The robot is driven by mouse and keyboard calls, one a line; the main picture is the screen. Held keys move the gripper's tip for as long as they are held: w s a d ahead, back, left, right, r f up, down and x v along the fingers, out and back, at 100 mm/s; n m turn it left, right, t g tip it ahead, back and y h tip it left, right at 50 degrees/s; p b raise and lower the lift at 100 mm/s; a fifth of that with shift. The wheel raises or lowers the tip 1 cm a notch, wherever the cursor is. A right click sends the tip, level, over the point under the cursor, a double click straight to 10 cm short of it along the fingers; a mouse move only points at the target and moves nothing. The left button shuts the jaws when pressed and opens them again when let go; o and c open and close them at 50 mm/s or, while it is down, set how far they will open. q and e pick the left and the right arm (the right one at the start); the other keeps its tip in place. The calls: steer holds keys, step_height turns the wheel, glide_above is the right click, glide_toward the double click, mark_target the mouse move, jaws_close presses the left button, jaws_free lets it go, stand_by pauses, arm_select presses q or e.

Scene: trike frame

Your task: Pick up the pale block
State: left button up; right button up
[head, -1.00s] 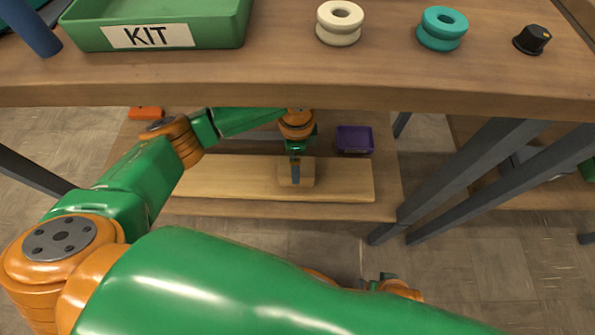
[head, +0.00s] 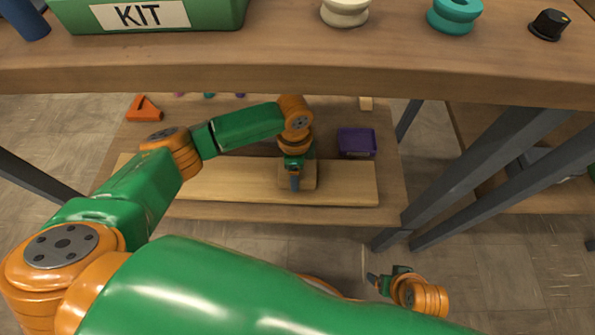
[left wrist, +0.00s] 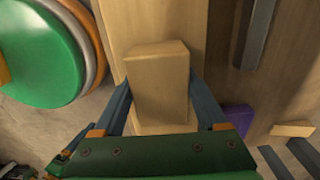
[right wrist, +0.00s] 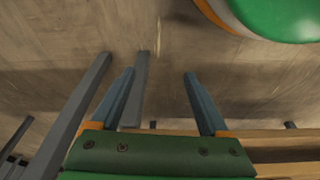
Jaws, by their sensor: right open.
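The pale block (left wrist: 158,85) sits on a long pale board on the lower shelf; in the head view it (head: 311,178) is partly hidden behind my left gripper (head: 295,181). In the left wrist view my left gripper (left wrist: 159,78) has its fingers spread, one on each side of the block. Whether either finger touches the block is not clear. My right gripper (head: 381,281) is low at the front, off the shelf. In the right wrist view its fingers (right wrist: 159,73) are apart with nothing held between them.
The tabletop (head: 300,80) overhangs the shelf, with a green KIT tray (head: 220,12) on it. A purple bin (head: 357,142) stands right of the block, behind the board (head: 230,188). An orange piece (head: 144,109) lies back left. Grey table legs (head: 470,170) stand at right.

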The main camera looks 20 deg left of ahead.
arm_select(q)
steer(key=shift+c, duration=1.3)
steer(key=shift+r, duration=0.15)
